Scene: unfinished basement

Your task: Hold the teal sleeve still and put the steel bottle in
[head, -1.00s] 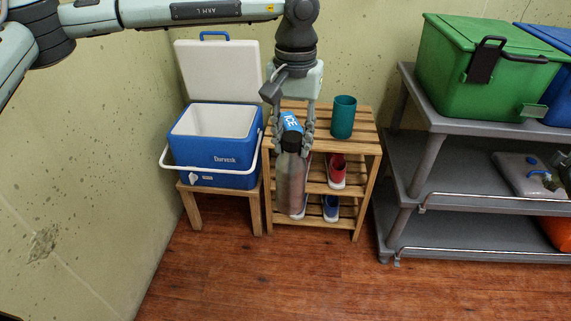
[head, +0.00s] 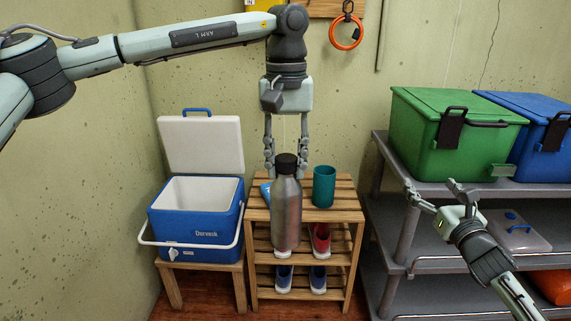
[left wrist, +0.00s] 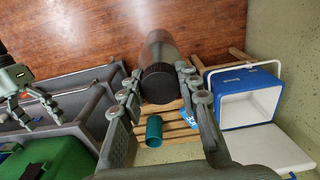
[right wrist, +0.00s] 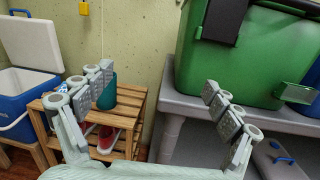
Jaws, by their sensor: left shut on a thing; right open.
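The steel bottle (head: 287,212) is upright with a black cap, held in the air in front of the wooden rack. My left gripper (head: 286,165) is shut on it near the cap; the left wrist view shows the bottle (left wrist: 158,50) between the fingers (left wrist: 158,92). The teal sleeve (head: 324,187) stands upright on the rack's top, right of the bottle and apart from it. It also shows in the left wrist view (left wrist: 154,132) and, partly hidden by a finger, in the right wrist view (right wrist: 107,95). My right gripper (head: 433,195) is open and empty, right of the rack.
The wooden rack (head: 345,204) holds shoes on its lower shelves and a blue ice pack (head: 265,192) on top. An open blue cooler (head: 196,222) stands left. A grey shelf (head: 400,190) with a green bin (head: 450,140) and a blue bin (head: 540,130) stands right.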

